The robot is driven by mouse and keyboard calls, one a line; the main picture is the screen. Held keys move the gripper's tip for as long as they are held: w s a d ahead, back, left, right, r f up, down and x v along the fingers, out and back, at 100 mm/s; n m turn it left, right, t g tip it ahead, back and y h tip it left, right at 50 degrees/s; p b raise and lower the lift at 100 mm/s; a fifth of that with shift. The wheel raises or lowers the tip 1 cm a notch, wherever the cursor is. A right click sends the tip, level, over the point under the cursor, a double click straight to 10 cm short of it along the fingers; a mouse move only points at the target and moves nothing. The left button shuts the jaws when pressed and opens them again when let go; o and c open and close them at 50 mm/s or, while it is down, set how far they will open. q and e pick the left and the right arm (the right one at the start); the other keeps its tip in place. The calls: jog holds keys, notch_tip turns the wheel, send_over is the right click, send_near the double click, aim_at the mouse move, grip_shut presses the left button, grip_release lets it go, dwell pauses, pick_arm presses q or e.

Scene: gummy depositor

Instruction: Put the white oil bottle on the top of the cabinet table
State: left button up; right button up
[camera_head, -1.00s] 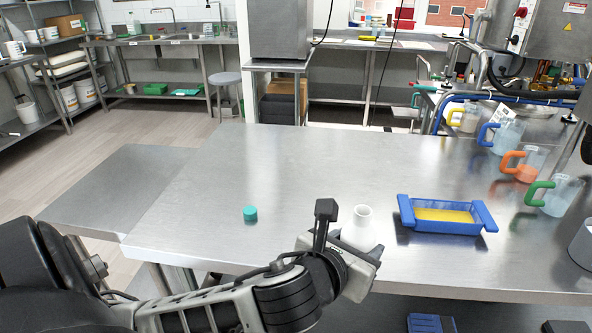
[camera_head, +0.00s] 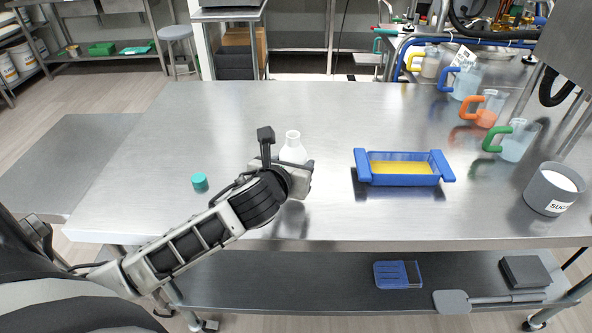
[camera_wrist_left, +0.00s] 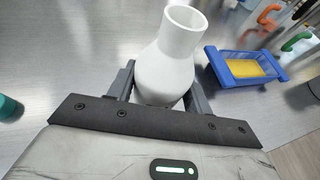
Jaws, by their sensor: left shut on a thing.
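The white oil bottle (camera_head: 293,148) is upright at the middle of the steel table, its open neck pointing up. My left gripper (camera_head: 287,172) is shut on its body. In the left wrist view the bottle (camera_wrist_left: 170,62) stands between the two fingers of the gripper (camera_wrist_left: 160,88). Its base is hidden behind the gripper, so I cannot tell whether it touches the table. The steel cabinet table (camera_head: 230,110) has a wide top and a lower shelf (camera_head: 330,285). My right gripper is not in view.
A teal cap (camera_head: 200,182) lies left of the bottle. A blue tray (camera_head: 404,180) with yellow content sits to the right. Several jugs with coloured handles, including a green one (camera_head: 515,143), and a grey sugar pot (camera_head: 553,190) line the right side. The table's back left is clear.

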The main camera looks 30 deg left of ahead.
pick_arm(q)
jog(key=shift+w+a+f, duration=0.15)
jog(key=shift+a+f, duration=0.1)
jog(key=shift+f, duration=0.15)
jog(key=f+b, duration=0.3)
jog(key=shift+w+f, duration=0.1)
jog(key=shift+w, duration=0.1)
jog(key=shift+f+b, duration=0.25)
jog(key=shift+b, duration=0.25)
jog(key=shift+r, duration=0.25)
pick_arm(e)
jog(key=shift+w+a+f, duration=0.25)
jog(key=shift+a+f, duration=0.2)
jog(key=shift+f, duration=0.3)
pick_arm(q)
jog(key=shift+f, duration=0.15)
jog(key=o, duration=1.4)
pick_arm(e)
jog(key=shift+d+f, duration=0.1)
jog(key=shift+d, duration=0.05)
